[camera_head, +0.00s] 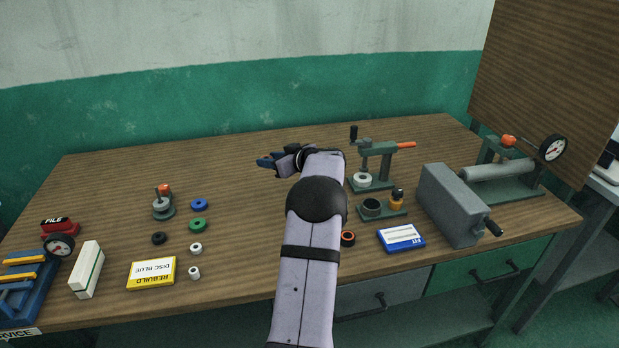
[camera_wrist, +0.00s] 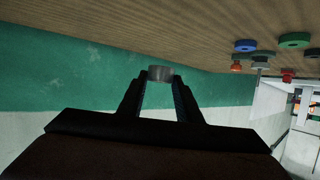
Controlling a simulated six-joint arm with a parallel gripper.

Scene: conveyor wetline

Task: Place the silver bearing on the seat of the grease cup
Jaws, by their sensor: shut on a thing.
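My gripper (camera_wrist: 159,84) is shut on a short grey metal ring, which looks like the silver bearing (camera_wrist: 160,73); it sits between the fingertips in the wrist view. In the head view my gripper (camera_head: 265,161) is over the back middle of the bench, pointing left, and the bearing cannot be made out there. A dark round cup (camera_head: 372,209), which looks like the grease cup, stands on a green base plate right of my arm. A small amber jar (camera_head: 396,202) with a dark top is on the same plate. My gripper is well left of and behind the cup.
A green lever press (camera_head: 383,149) with a pale ring (camera_head: 362,181) stands behind the cup. A grey box (camera_head: 452,204) stands to its right, a blue-white box (camera_head: 401,238) in front. Several small rings and a yellow box (camera_head: 151,272) lie left. The back left bench is clear.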

